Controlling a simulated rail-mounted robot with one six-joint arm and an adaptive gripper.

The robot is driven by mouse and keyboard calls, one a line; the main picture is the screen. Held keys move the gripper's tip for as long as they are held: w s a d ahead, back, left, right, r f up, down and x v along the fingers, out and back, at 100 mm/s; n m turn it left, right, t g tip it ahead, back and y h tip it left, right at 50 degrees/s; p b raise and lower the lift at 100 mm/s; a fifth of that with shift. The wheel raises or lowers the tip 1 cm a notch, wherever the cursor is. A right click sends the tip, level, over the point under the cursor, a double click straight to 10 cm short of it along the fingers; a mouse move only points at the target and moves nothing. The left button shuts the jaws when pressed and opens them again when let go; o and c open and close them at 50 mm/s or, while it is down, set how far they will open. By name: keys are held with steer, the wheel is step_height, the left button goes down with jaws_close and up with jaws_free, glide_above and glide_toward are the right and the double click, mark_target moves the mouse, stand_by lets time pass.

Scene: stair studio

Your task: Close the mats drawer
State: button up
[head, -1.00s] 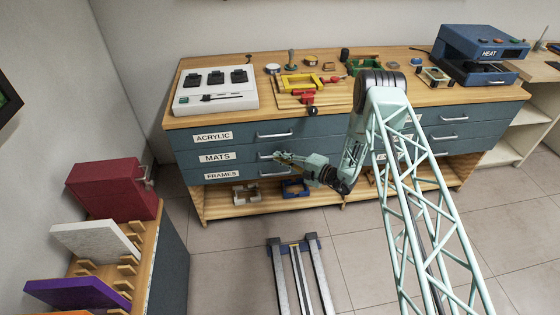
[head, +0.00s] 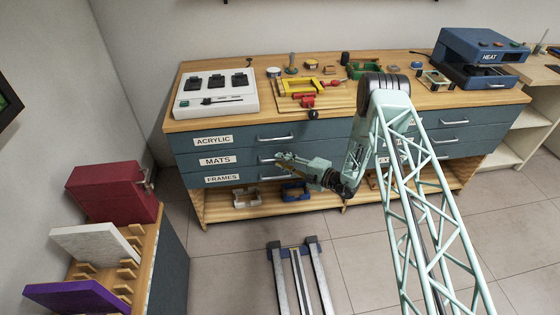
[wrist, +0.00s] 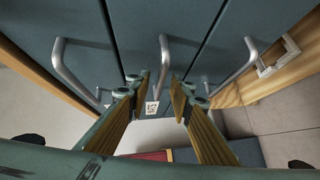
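The mats drawer (head: 240,161), labelled MATS, is the middle blue-grey front on the left of the workbench. Its front looks about level with its neighbours, and no interior shows. Its metal handle (head: 265,160) is partly covered by my gripper (head: 280,158), which is at the drawer front. In the wrist view my gripper (wrist: 162,82) is open, its two padded fingers apart. The mats handle (wrist: 165,65) appears in the gap between the fingertips. I cannot tell whether they touch it.
The acrylic drawer (head: 240,139) is above and the frames drawer (head: 242,180) below, each with a bar handle. An open shelf (head: 225,211) holds small frames underneath. A rack with a red case (head: 110,192) stands at the left. Floor rails (head: 300,278) lie in front.

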steer(key=v, duration=1)
steer(key=shift+d, duration=0.25)
steer(key=shift+s+r, duration=0.15)
steer(key=shift+r, duration=0.1)
